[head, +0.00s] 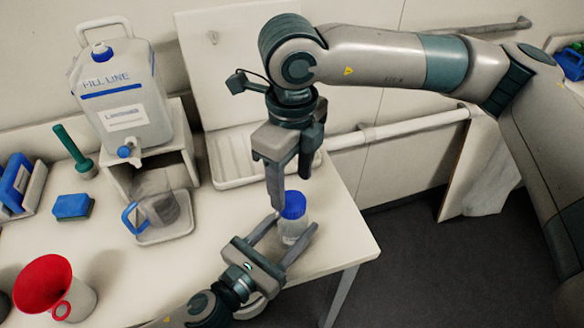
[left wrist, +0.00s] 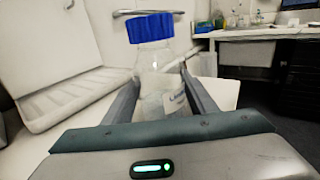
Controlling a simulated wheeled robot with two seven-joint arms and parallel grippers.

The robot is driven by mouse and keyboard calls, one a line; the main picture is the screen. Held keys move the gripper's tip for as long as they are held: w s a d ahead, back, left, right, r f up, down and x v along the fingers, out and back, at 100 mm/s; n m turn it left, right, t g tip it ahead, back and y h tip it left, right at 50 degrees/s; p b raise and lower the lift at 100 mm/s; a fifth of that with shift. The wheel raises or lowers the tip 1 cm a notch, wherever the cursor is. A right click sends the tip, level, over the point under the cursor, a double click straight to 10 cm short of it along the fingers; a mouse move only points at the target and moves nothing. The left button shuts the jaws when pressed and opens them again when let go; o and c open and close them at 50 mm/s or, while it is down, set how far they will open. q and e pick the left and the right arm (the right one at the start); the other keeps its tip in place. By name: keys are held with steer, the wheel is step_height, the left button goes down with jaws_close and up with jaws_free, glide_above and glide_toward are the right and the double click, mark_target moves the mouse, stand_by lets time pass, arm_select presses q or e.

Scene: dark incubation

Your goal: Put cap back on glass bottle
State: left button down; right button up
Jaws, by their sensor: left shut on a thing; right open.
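The glass bottle (head: 292,228) stands upright near the right end of the white table, clear with a pale label. The blue cap (head: 294,203) sits on its mouth; whether it is screwed tight I cannot tell. In the left wrist view the bottle (left wrist: 156,70) and cap (left wrist: 150,27) are centred, and the cap looks about level. My left gripper (head: 283,236) is shut on the bottle's body, one finger on each side. My right gripper (head: 291,190) points down, open and empty, its fingertips close to the cap; the exact gap is unclear.
A white tray (head: 228,181) lies behind the bottle. To the left are a carboy (head: 122,100) on a stand, a blue-handled jug (head: 160,207), a green-handled tool (head: 72,148), a blue block (head: 73,206) and a red funnel (head: 42,285). The table's right edge is close to the bottle.

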mark_target(292, 201)
steer(key=n, duration=0.2)
steer(key=r+n, duration=0.1)
steer(key=n, duration=0.4)
steer(key=shift+r, duration=0.25)
steer(key=n, duration=0.2)
steer(key=r+n, duration=0.1)
steer(key=n, duration=0.5)
steer(key=shift+r, duration=0.25)
steer(key=shift+f, duration=4)
steer(key=c, duration=1.1)
